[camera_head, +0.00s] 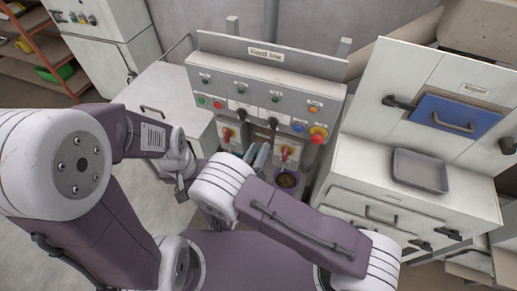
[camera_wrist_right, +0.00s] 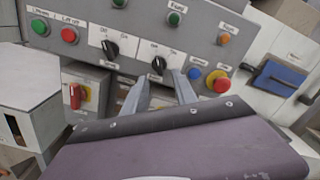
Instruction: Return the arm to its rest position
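My right arm reaches in from the lower right in the head view. Its gripper (camera_head: 257,155) has two grey fingers standing a little apart in front of the control panel (camera_head: 270,75). In the right wrist view the same gripper (camera_wrist_right: 160,80) shows its two fingers apart with nothing between them, pointing at the panel below its black knobs. My left arm comes in from the left, folded, and its wrist end (camera_head: 183,180) is beside the right wrist. Whether its fingers are open or shut cannot be made out.
On the right, a grey tray (camera_head: 420,170) lies on a white cabinet below a blue hatch (camera_head: 455,115). A grey cabinet (camera_head: 165,97) stands left, shelves (camera_head: 45,60) farther back.

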